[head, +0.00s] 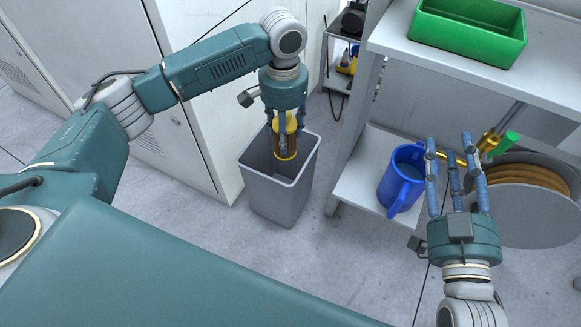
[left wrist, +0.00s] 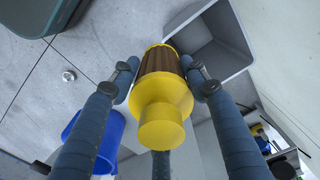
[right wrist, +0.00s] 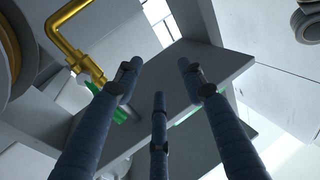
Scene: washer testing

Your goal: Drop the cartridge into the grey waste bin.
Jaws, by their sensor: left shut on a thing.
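The cartridge is a yellow cylinder with a brown middle band. In the head view the cartridge (head: 286,140) hangs roughly upright over the mouth of the grey waste bin (head: 272,197). My left gripper (head: 284,148) is shut on the cartridge, its fingers around it. In the left wrist view the cartridge (left wrist: 161,95) sits between the fingers, and the grey bin (left wrist: 212,45) lies beyond its far end. The part of the bin I see inside looks empty. My right gripper (head: 453,142) is open and empty near the shelf unit, its fingers spread.
A blue pitcher (head: 402,180) stands on the lower shelf (head: 362,186), right of the bin. A green tray (head: 468,31) sits on the upper top. A round grey reel (head: 530,215) and brass pipe (head: 490,143) are at right. White cabinets (head: 185,140) stand close behind the bin.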

